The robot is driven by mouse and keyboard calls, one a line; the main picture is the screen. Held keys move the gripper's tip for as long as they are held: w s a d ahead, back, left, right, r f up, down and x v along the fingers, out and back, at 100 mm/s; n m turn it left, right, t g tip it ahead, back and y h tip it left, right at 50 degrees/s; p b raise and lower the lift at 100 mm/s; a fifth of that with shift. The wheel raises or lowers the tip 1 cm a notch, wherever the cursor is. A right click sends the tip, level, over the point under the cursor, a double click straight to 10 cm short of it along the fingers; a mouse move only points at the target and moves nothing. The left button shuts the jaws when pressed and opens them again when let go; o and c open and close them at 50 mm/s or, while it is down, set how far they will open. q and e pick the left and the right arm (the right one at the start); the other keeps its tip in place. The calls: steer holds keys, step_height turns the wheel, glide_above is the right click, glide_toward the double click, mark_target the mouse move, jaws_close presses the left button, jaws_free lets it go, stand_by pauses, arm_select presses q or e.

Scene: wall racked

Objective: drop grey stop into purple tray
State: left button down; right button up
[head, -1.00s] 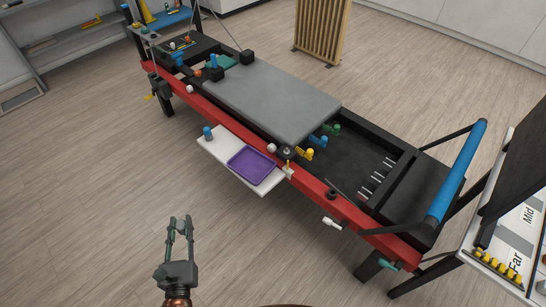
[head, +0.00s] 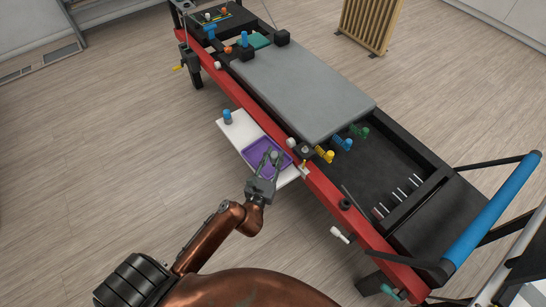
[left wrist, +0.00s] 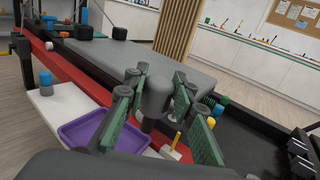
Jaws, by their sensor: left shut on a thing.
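My left gripper (head: 273,157) is shut on the grey stop (left wrist: 155,97), a rounded grey cylinder between the green finger pads in the left wrist view. In the head view the fingertips and the small grey stop overlap the purple tray (head: 254,150). The tray is shallow and lies on a white side shelf (head: 235,132) by the red rail. In the left wrist view the tray (left wrist: 80,134) shows behind and left of the fingers, with the stop raised above its level. My right gripper is not in view.
A blue cylinder (head: 227,117) stands on the shelf's far end. The red rail (head: 243,100) and grey padded carriage (head: 300,88) run alongside. Yellow (head: 325,155), blue (head: 343,144) and green (head: 359,131) knobs stick out by the carriage's edge. Open floor lies left.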

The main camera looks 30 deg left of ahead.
arm_select(q)
steer(key=w+a+f+n+y+b, duration=0.1)
steer(key=w+a+f+b, duration=0.1)
steer(key=f, duration=0.4)
steer(key=w+a+f+n+g+y+b, duration=0.1)
steer(key=w+a+f+y+b, duration=0.1)
steer(key=w+a+f, duration=0.3)
steer(key=w+a+f+n+g+y+b, duration=0.1)
steer(key=w+a+f+y+b, duration=0.1)
steer(key=a+f, duration=0.4)
steer(key=shift+w+f+n+b, duration=0.3)
steer(key=shift+w+f+b, duration=0.3)
steer(key=shift+w+f, duration=0.5)
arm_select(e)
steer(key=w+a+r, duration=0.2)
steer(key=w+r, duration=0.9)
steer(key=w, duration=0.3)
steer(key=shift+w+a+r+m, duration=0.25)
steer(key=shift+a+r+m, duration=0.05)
arm_select(q)
steer(key=c, duration=1.5)
jaws_free()
steer(key=shift+c, duration=0.2)
steer(key=shift+s+f, duration=0.1)
steer(key=shift+s, duration=0.05)
